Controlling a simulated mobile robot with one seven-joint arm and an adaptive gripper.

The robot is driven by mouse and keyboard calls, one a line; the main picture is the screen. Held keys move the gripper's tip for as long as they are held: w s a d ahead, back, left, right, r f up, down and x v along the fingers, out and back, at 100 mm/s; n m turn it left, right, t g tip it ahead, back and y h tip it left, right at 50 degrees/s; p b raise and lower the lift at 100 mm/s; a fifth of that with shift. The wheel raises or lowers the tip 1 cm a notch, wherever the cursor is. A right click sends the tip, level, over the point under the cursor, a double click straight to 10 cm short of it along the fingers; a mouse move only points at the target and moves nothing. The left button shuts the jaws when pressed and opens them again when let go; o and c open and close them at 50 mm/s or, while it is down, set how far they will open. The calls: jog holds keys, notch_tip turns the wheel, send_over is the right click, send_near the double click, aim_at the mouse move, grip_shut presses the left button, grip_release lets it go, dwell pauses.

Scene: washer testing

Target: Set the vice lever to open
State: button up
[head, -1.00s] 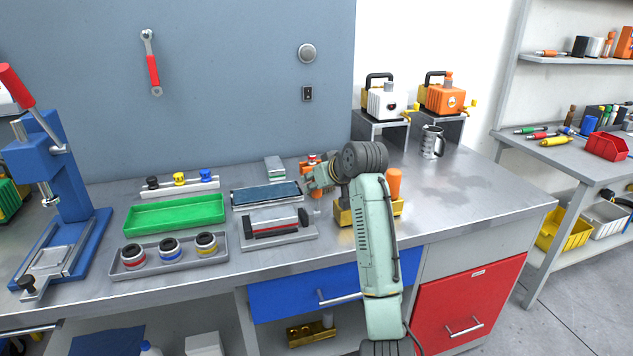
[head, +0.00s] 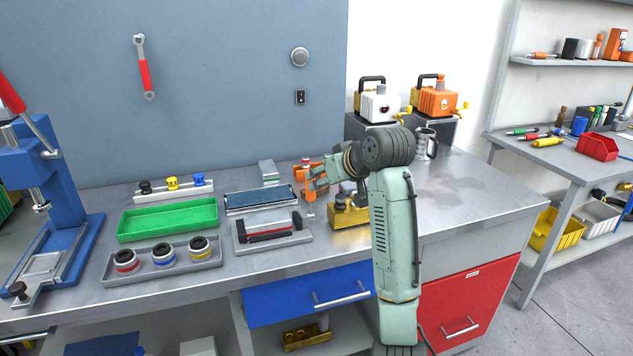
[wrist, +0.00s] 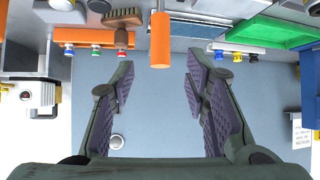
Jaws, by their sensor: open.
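My gripper (head: 316,180) is open, above and left of the fixture. An orange upright piece (head: 310,190) shows by the fingers in the head view. In the wrist view an orange cylinder (wrist: 160,42) lies in line with the gap between the open fingers (wrist: 158,88). Whether it is the vice lever, and how far it is from the fingers, I cannot tell.
A grey fixture with a red strip (head: 270,232), a dark-blue-topped tray (head: 260,198) and a green tray (head: 168,219) stand to the left. Two pumps (head: 380,104) (head: 435,102) stand behind on risers. The bench's right part (head: 480,195) is clear.

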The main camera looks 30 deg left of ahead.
jog(key=v, duration=0.2)
jog(key=shift+s+d+r, duration=0.1)
jog(key=shift+d+r, duration=0.05)
jog(key=shift+d, duration=0.05)
dwell(0.3)
